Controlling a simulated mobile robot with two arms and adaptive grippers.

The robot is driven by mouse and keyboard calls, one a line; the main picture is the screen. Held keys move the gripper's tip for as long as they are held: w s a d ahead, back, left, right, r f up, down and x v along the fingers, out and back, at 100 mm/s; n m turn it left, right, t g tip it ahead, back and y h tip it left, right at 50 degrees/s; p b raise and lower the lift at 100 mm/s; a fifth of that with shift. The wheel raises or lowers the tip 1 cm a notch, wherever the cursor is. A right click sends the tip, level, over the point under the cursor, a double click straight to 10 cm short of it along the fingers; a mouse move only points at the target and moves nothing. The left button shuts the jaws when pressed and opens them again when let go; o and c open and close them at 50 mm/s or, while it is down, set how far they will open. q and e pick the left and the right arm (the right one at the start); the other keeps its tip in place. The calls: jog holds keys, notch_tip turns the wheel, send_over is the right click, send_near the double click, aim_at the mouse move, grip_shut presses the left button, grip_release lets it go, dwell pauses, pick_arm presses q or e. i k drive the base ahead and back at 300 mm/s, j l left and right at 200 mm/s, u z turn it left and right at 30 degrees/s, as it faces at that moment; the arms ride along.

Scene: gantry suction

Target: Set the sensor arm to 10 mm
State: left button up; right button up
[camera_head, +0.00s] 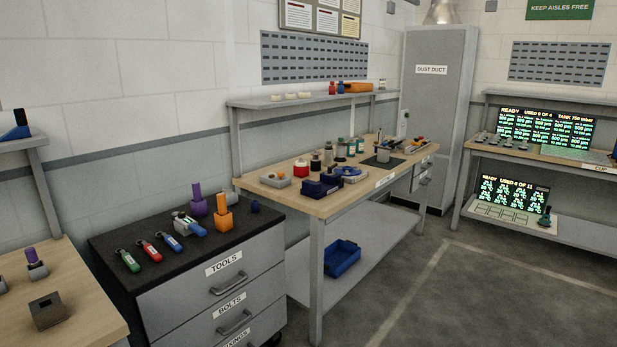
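I cannot make out a sensor arm or a 10 mm mark for certain in the head view. On the right bench, a screen headed READY (545,130) stands on the top, with a row of small fixtures (500,141) in front of it. A second lit screen (513,194) stands on the lower shelf, with a small dark-green device (545,216) at its right. Their fine text is too small to read surely. Neither of my grippers is in the picture.
A black-topped cabinet labelled TOOLS (222,263) carries coloured hand tools. A wooden workbench (330,203) behind it holds many small items, with a blue bin (342,258) below. A grey duct cabinet (432,110) stands in the corner. The floor (480,290) at right is clear.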

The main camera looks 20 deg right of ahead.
aim_at(392, 148)
jog(key=i+l, duration=0.2)
jog(key=l, duration=0.15)
jog(key=i+l, duration=0.25)
jog(key=i+l+u, duration=0.1)
jog(key=l, duration=0.3)
jog(key=i+l, duration=0.5)
jog(key=l, duration=0.25)
